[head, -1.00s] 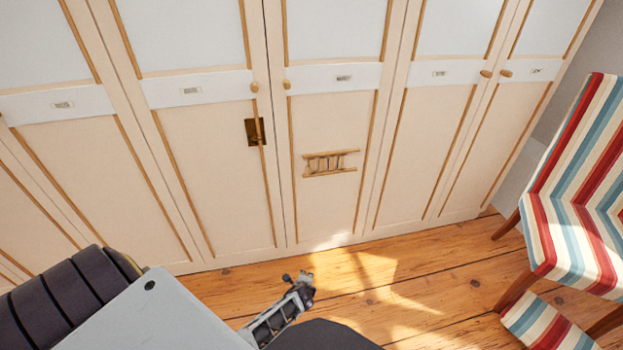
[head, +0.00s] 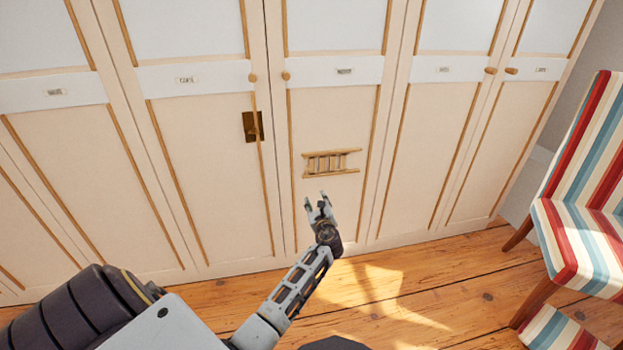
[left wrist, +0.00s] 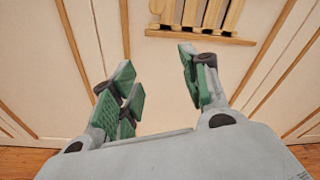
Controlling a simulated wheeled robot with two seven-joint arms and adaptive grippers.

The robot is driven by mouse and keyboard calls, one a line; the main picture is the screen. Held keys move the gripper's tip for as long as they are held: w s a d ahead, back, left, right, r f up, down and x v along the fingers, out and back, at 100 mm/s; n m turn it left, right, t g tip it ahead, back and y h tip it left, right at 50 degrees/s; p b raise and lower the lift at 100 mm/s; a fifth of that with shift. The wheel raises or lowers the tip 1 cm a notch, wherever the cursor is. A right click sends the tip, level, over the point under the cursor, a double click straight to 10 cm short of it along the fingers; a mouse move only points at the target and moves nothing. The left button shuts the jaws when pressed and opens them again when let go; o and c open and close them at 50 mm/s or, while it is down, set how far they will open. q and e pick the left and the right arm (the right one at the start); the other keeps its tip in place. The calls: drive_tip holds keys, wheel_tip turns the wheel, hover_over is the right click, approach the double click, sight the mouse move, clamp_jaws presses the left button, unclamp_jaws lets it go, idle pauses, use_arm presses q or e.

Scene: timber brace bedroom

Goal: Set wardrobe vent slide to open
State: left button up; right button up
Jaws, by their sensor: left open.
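The wooden vent slide (head: 331,163) is a small slatted frame with two rails, fixed on the lower panel of the wardrobe door (head: 333,115) right of centre. Gaps show between its slats. In the left wrist view the vent slide (left wrist: 205,20) is at the top, partly cut off. My left gripper (head: 318,199) is below the vent in the head view, apart from it. In the left wrist view its green-padded fingers (left wrist: 160,85) are spread with nothing between them. My right gripper is not in view.
A brass plate with a handle (head: 253,126) is on the door to the left. Small round knobs sit on the doors. A striped chair (head: 580,215) stands at the right. Wooden floor (head: 400,300) lies in front of the wardrobe.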

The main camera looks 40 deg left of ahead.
use_arm(q)
drive_tip(key=shift+m+y, duration=0.4)
drive_tip(key=shift+y, duration=0.4)
drive_tip(key=r, duration=0.3)
drive_tip(key=r+b, duration=0.1)
drive_tip(key=r, duration=0.1)
drive_tip(key=shift+w+a, duration=0.15)
drive_tip(key=shift+a, duration=0.25)
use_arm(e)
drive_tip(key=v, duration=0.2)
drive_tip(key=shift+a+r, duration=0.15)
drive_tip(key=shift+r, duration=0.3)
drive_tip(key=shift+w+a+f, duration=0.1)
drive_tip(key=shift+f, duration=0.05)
